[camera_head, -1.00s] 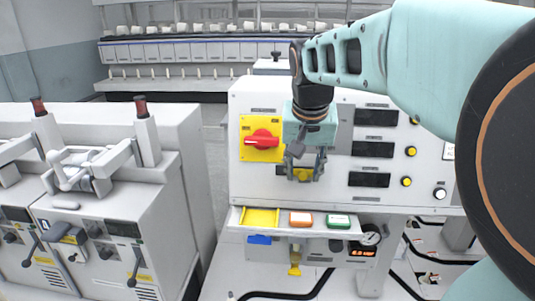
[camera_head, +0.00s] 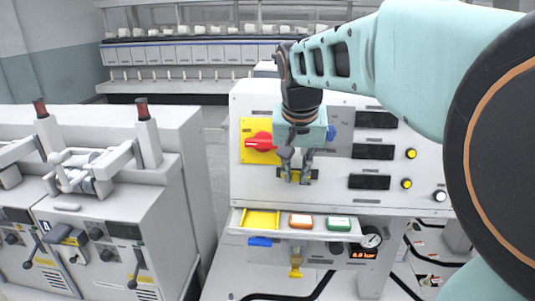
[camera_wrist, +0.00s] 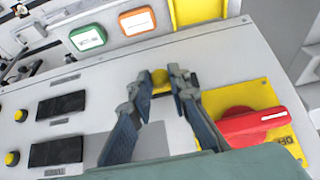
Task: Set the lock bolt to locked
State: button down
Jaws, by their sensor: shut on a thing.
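The lock bolt's small yellow knob (camera_wrist: 160,79) shows between my fingertips in the wrist view. In the head view the bolt sits on the front of the white cabinet, below the red switch, and my fingers mostly cover it. My gripper (camera_head: 298,178) points down at the cabinet front and is shut on the knob; its two fingers also show in the wrist view (camera_wrist: 161,82). A dark slot with yellow marking shows beside the fingers. The bolt's exact end position is hidden.
A red rotary switch (camera_head: 260,142) on a yellow plate (camera_head: 247,128) is close to my gripper's left. Dark displays (camera_head: 374,151) are at right.

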jog(key=a, duration=0.3)
jog(key=shift+w, duration=0.35)
jog(key=c, duration=1.8)
grip_release()
jog(key=shift+a, duration=0.15)
jog(key=shift+c, duration=0.2)
